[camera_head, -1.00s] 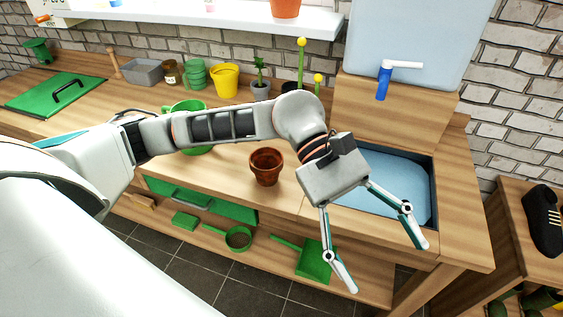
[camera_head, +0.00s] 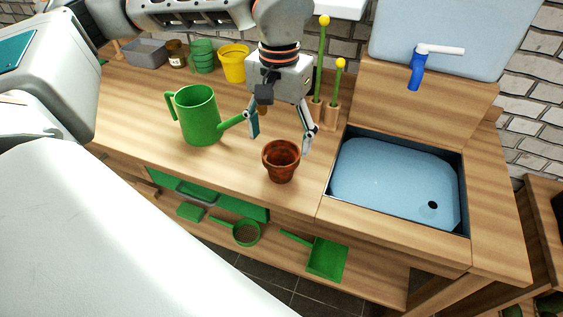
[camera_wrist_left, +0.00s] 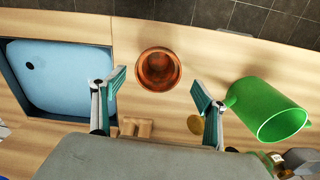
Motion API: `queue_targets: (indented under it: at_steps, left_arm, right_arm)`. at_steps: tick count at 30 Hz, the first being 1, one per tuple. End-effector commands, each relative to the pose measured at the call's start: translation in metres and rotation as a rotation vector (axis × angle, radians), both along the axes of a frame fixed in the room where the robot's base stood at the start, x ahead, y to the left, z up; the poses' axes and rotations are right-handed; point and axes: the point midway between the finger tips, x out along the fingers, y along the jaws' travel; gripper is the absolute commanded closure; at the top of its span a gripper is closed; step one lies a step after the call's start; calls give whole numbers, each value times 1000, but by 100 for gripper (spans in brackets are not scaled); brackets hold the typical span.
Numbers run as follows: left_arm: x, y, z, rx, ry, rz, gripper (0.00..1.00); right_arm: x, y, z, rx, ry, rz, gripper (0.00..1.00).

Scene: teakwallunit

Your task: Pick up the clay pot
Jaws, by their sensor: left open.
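The clay pot (camera_head: 281,162) is a small brown-red pot standing upright on the wooden counter, left of the sink, near the front edge. My left gripper (camera_head: 279,138) is open and empty above the counter, just behind the pot in the head view. In the left wrist view the pot (camera_wrist_left: 158,69) shows from above, ahead of the two spread fingers (camera_wrist_left: 158,92) and roughly centred between them. The fingers appear apart from the pot. My right gripper is not in view.
A green watering can (camera_head: 197,115) stands close left of the gripper, its spout near the left finger. The blue sink (camera_head: 395,180) is to the right. Yellow-topped sticks (camera_head: 335,95) stand behind.

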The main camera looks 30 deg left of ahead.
Motion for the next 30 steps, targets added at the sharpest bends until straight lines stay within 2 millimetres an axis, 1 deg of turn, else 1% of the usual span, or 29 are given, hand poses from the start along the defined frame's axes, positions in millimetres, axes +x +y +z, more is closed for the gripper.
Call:
queue_targets:
  at_steps: [1,5,9,12,15,22,23,24,26,27,30]
  left_arm:
    - [0,0,-6,0,2,-1,27]
    - [0,-1,-20,0,3,-1,27]
    - [0,-3,-41,-2,4,0,27]
    - [0,-3,-52,-1,3,0,27]
    - [1,-3,-58,-1,1,1,27]
    - [1,-3,-58,-2,0,1,27]
    - [1,-3,-58,-2,0,1,35]
    - [1,-3,-58,-2,0,1,45]
    - [1,-3,-58,-2,0,1,61]
    - [1,-3,-58,-2,0,1,71]
    - [1,-3,-58,-2,0,1,72]
  right_arm:
    - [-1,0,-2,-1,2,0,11]
    - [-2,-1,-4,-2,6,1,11]
    - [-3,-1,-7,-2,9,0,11]
    - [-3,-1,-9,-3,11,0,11]
    - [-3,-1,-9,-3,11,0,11]
    - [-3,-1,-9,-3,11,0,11]
    - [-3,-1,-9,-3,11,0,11]
    - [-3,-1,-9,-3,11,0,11]
    - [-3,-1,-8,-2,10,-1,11]
    - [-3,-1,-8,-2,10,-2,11]
    - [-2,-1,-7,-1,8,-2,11]
